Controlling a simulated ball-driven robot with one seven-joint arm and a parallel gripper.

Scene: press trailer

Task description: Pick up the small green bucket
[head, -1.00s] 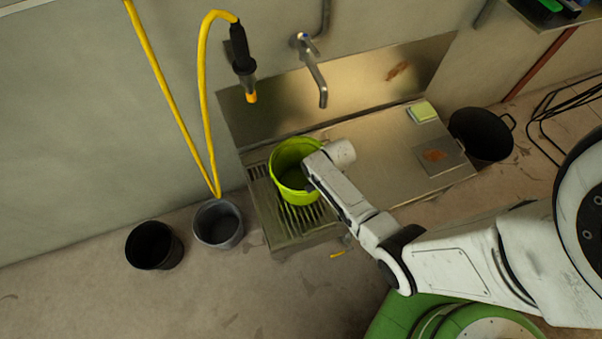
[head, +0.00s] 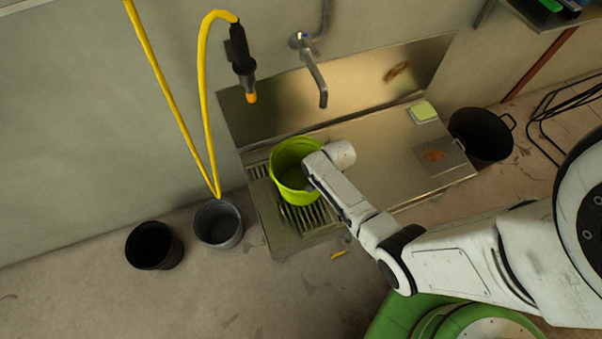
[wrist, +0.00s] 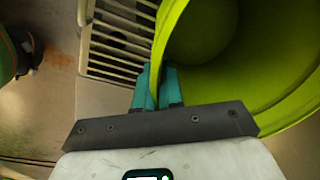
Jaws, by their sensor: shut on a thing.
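The small green bucket (head: 287,188) is upright at the left part of the metal sink unit, over its slotted drain grate, in the head view. In the wrist view the bucket (wrist: 268,118) fills the upper right, and I look into its open top. My gripper (wrist: 158,80) has teal fingers, one on each side of the bucket's rim wall, shut on it. In the head view the fingertips are hard to make out behind my wrist at the bucket's right side. Whether the bucket's base touches the grate cannot be told.
The sink's metal worktop (head: 375,165) is clear to the right, with a sponge (head: 423,111) at the back. A tap (head: 316,80) and a yellow hose (head: 203,100) hang above. Two dark buckets (head: 154,246) (head: 218,224) stand on the floor left; a black pot (head: 482,135) stands right.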

